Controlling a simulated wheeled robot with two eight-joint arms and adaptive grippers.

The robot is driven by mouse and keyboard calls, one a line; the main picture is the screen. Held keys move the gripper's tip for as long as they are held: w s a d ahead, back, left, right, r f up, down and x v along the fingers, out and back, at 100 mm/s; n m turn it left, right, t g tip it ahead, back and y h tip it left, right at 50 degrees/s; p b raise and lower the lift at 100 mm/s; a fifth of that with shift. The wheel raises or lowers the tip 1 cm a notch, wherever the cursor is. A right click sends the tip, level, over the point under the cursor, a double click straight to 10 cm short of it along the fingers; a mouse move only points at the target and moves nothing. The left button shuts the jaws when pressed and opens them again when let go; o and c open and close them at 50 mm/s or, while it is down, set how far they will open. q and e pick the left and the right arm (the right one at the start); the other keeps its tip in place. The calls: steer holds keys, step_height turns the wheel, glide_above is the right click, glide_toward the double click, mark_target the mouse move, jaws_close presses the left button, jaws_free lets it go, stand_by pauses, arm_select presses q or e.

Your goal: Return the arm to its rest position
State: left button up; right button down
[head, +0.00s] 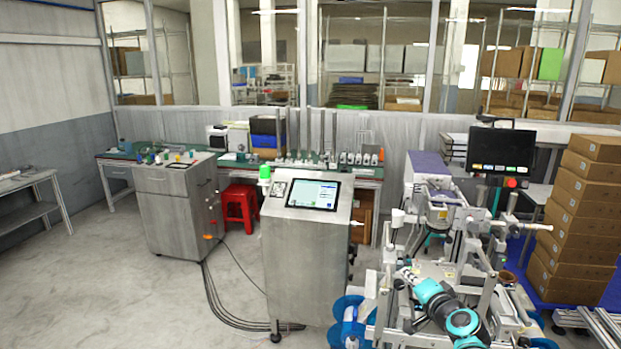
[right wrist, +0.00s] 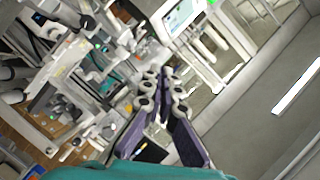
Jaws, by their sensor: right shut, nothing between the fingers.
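My right arm with teal joints comes in from the lower right in the head view, in front of the machine with film reels. My right gripper (head: 404,276) is small there and partly lost against the pale machine parts. In the right wrist view the fingers of my right gripper (right wrist: 166,74) come together at the tips, shut with nothing between them. Blue film reels (head: 347,308) show low on the left side of the machine (head: 440,215). My left gripper is not in view.
A steel cabinet with a touch screen (head: 313,195) stands left of the machine. Stacked cardboard boxes (head: 583,205) stand on the right. A red stool (head: 239,205) and a grey cabinet (head: 172,210) are further left.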

steer(key=s+a+f+n+g, duration=0.2)
steer(key=s+a+n+g, duration=0.15)
steer(key=s+a, duration=0.45)
steer(key=s+f+n+g+h, duration=0.1)
steer(key=s+f, duration=0.4)
steer(key=s, duration=0.6)
steer(key=s+f+n+g+h, duration=0.1)
steer(key=s+f+n+g, duration=0.2)
steer(key=s, duration=0.9)
step_height(320, 180, down, 2)
steer(key=n, duration=0.3)
steer(key=shift+s, duration=0.3)
